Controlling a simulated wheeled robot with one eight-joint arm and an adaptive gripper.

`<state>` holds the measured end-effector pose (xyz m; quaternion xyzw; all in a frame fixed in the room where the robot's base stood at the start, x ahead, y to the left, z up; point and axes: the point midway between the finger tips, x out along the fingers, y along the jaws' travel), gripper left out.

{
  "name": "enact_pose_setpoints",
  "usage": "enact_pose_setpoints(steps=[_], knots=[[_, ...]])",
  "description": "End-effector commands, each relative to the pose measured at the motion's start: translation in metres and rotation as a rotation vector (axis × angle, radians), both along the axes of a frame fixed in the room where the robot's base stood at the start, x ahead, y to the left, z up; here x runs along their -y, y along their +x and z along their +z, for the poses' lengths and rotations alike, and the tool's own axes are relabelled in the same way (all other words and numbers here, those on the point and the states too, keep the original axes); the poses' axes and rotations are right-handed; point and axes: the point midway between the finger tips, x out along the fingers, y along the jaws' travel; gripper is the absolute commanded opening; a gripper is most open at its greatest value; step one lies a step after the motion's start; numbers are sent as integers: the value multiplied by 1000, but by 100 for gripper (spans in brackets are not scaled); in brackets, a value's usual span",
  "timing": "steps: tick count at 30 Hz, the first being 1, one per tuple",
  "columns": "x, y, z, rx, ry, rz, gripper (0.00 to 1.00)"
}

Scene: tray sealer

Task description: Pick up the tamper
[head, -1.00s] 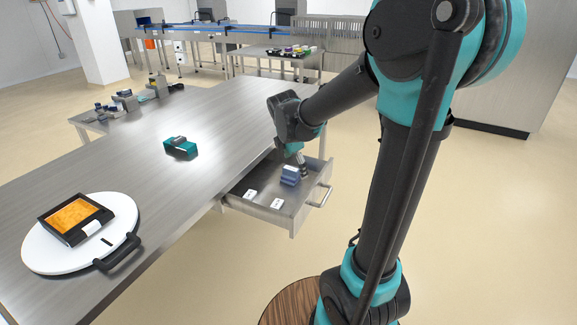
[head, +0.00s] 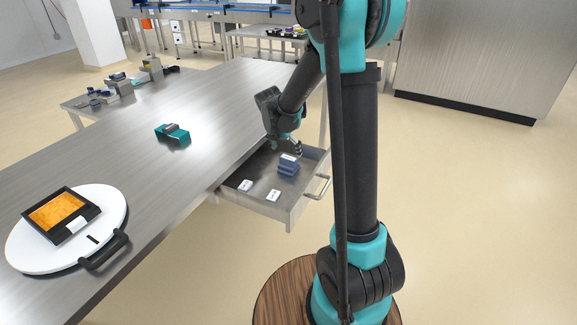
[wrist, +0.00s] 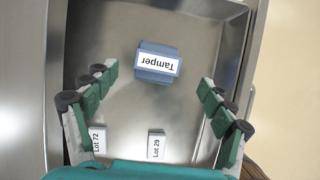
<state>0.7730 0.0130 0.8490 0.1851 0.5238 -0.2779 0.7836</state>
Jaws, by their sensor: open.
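The tamper (wrist: 158,63) is a blue-grey block with a white label reading "Tamper". It lies in the open metal drawer, and it also shows in the head view (head: 288,167). My gripper (wrist: 160,88) is open and empty, with its fingers spread wide in the wrist view. The tamper appears ahead of the fingertips, between their lines, and not touched. In the head view my gripper (head: 287,146) hangs over the back part of the drawer (head: 246,206), just behind and above the tamper.
Two white tags, "Lot 72" (wrist: 97,141) and "Lot 29" (wrist: 157,145), lie in the drawer. The drawer walls surround the tamper. On the table (head: 150,185) are a teal device (head: 172,134) and a white round board (head: 28,250) carrying a black-framed orange tray (head: 62,213).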

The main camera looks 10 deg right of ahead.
Motion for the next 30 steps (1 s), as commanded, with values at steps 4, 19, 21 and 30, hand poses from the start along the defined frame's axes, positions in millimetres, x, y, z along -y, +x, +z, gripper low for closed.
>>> enact_pose_setpoints(steps=[4, 19, 21, 30], knots=[[4, 5, -14, 0, 0, -1, 83], [11, 19, -58, 1, 1, -1, 83], [12, 20, -63, 1, 1, -1, 83], [13, 21, -66, 1, 1, -1, 83]])
